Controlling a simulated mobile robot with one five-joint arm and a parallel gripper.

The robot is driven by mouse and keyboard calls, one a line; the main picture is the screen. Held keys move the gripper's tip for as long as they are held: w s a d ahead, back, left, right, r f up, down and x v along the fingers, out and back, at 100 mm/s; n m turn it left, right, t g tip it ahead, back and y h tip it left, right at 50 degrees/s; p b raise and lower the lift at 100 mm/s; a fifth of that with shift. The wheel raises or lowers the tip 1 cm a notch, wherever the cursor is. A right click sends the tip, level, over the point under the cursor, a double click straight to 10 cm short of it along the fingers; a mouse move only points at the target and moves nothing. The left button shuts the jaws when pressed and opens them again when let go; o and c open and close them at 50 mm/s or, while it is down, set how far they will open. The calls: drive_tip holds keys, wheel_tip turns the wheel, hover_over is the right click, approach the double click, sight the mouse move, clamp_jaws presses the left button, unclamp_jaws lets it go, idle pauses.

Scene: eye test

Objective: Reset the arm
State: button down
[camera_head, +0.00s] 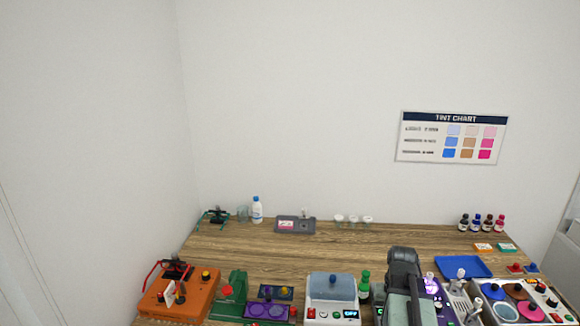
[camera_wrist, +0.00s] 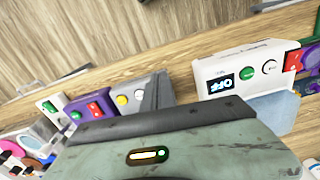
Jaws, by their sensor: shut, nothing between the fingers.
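My arm rises at the front edge of the wooden table in the head view, right of centre, as a dark joint above a grey-green link. It looks folded and stands over the front row of devices. In the wrist view a grey-green body with a dark edge and a small lit indicator, which looks like my own arm, fills the lower middle. My gripper's fingers show in neither view. No held object can be seen.
Close to my arm are a white device (camera_head: 331,290), a green bottle (camera_head: 364,281) and a purple device (camera_head: 437,290). An orange case (camera_head: 180,297) is at the left, a blue tray (camera_head: 462,267) at the right. The table's middle (camera_head: 300,250) is clear.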

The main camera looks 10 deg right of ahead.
drive_tip(key=w+a+f+n, duration=0.1)
drive_tip(key=a, duration=0.3)
drive_tip(key=w+a+b, duration=0.1)
drive_tip(key=a, duration=0.4)
drive_tip(key=w+a+f+n, duration=0.1)
drive_tip(key=a, duration=0.4)
drive_tip(key=shift+w+a+f+n+b, duration=0.1)
drive_tip(key=shift+w+f+n+b, duration=0.2)
drive_tip(key=a+f+n+b, duration=0.1)
drive_tip(key=a+n, duration=0.1)
drive_tip(key=a, duration=1)
drive_tip(key=shift+a, duration=0.25)
idle(4.8)
